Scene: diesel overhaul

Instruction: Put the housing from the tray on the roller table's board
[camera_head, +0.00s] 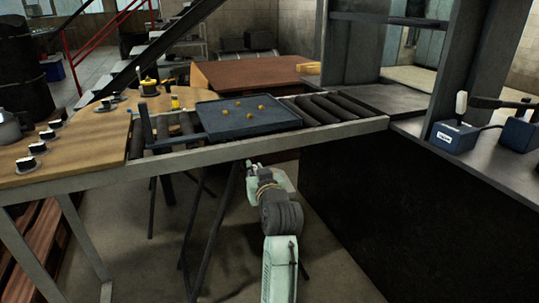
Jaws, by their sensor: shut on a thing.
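The blue-grey board (222,128) lies flat on the roller table (350,128), with several small brass-coloured pieces on top. My pale green arm reaches up from the bottom middle, in front of the table's near rail. Its end with my gripper (251,166) is small and partly hidden, just below the rail, apart from the board. A dark grey ribbed round body (281,216) with tan rings above it shows along the arm. It may be the housing, but I cannot tell it surely from my arm. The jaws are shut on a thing. No tray can be clearly made out.
A wooden bench (75,155) at left holds several small parts and black-and-yellow items. Bare rollers (325,108) lie right of the board. A dark cabinet and bench with blue boxes (454,137) stand at right. Thin table legs stand left of my arm.

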